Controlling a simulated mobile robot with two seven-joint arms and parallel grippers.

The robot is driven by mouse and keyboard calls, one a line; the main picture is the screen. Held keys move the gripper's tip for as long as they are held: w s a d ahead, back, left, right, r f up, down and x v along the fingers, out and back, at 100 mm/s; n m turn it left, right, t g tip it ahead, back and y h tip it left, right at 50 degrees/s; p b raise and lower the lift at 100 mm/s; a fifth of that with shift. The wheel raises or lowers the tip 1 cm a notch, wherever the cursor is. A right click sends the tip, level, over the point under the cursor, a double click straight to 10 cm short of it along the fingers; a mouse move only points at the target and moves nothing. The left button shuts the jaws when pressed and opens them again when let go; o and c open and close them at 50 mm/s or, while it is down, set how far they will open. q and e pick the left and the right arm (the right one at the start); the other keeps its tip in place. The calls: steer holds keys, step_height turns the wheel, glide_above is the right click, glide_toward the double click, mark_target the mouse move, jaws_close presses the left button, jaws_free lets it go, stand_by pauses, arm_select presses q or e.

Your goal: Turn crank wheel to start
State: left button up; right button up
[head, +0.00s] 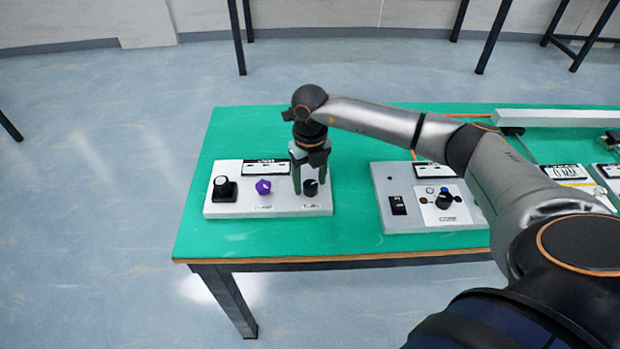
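A white control panel (236,207) lies on the left part of the green table. It carries a black knob on a square base (223,188) at its left, a purple knob (263,187) in the middle and a black round control (311,188) at its right. I cannot tell which of these is the crank wheel. My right gripper (309,188) points down at the right-hand black control, its green-tinted fingers apart on either side of it. Whether the fingers touch it is too small to tell. My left gripper is not in view.
The green table (270,241) has free room in front of the panel. A second panel (385,190) with a black switch and a dark knob (444,198) stands to the right, partly behind my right arm. A pale conveyor bar (560,118) lies at the back right.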

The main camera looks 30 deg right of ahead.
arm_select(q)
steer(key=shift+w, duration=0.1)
arm_select(e)
jaws_close()
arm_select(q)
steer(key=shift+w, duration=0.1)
arm_select(e)
steer(key=shift+n, duration=0.3)
steer(key=n+b, duration=0.1)
steer(key=n, duration=0.1)
steer(key=shift+n, duration=0.3)
steer(key=n+b, duration=0.1)
steer(key=n, duration=0.2)
steer(key=shift+n, duration=0.3)
steer(key=n, duration=0.2)
steer(key=shift+a+n+b, duration=0.1)
steer(key=shift+n+b, duration=0.2)
steer(key=shift+n, duration=0.7)
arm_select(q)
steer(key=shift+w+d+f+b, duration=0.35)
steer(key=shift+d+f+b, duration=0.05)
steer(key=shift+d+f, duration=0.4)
arm_select(e)
steer(key=shift+n, duration=1.1)
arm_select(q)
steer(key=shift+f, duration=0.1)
arm_select(e)
steer(key=shift+o, duration=0.8)
jaws_free()
